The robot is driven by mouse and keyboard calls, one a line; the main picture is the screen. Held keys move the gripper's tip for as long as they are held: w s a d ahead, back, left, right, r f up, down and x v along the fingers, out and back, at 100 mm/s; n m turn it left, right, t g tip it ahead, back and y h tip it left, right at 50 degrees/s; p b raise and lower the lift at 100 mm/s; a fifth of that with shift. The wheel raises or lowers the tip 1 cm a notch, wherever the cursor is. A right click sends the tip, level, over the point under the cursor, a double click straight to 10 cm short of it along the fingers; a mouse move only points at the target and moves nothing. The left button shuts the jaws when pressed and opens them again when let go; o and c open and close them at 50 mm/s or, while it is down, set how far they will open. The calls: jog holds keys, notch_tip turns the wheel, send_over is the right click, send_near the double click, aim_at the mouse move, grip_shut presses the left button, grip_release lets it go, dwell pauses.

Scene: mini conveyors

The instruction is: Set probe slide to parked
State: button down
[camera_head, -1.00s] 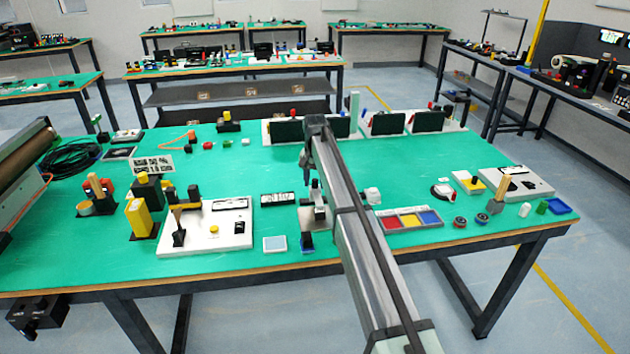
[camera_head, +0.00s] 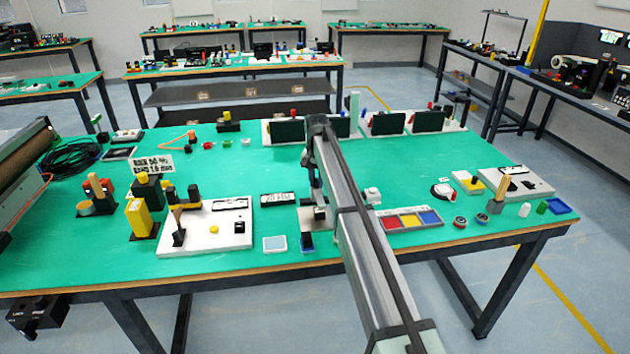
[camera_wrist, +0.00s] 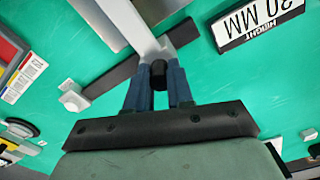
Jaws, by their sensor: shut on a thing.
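The probe slide is a small pale fixture (camera_head: 306,222) at the front middle of the table, partly hidden by my arm. In the wrist view, it shows a pale grey strip (camera_wrist: 137,32), a dark bar (camera_wrist: 112,78) crossing it, and a round black knob (camera_wrist: 158,70). My gripper (camera_wrist: 159,82) has its two blue fingers on either side of the knob, shut on it. In the head view, my gripper (camera_head: 319,203) is down at the fixture, its fingertips too small to make out. I cannot tell which end of travel is parked.
A black-framed HEIGHT 20 MM plate (camera_wrist: 258,20) lies close beside the fixture; it also shows in the head view (camera_head: 278,199). A white block (camera_head: 372,195) and a red, yellow and blue tray (camera_head: 440,207) are to the right. A white panel with a yellow button (camera_head: 228,241) is at left.

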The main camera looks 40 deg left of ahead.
jog(key=w+d, duration=0.9)
jog(key=shift+w+d, duration=0.1)
jog(key=shift+w, duration=0.05)
jog(key=c, duration=1.3)
grip_release()
jog(key=shift+w+d, duration=0.1)
jog(key=o, duration=0.3)
notch_tip(320, 180, up, 14)
jog(key=shift+f, duration=0.1)
